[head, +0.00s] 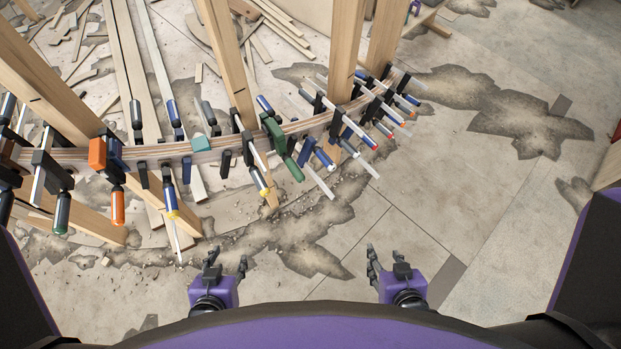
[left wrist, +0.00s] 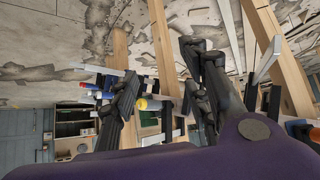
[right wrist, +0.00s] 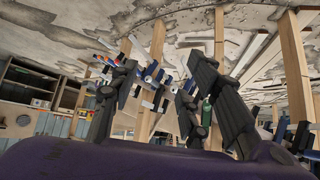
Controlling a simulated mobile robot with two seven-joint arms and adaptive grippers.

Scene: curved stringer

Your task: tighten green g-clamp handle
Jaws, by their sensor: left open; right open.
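The green g-clamp (head: 274,133) sits on the curved laminated stringer, near the middle of the head view. Its green handle (head: 293,168) points down towards me. In the right wrist view a green handle (right wrist: 207,112) shows between the dark fingers, partly hidden; I cannot tell for sure that it is the same one. My left gripper (head: 228,263) is open and empty, low and left of the clamp. My right gripper (head: 386,257) is open and empty, low and right of it. Both are well apart from the clamp.
The curved stringer (head: 240,140) carries many other clamps, with an orange handle (head: 118,207) at left and blue handles near the green clamp. Wooden posts (head: 229,60) rise behind it. Loose planks lie on the floor at the upper left. The stained concrete floor (head: 450,190) at right is clear.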

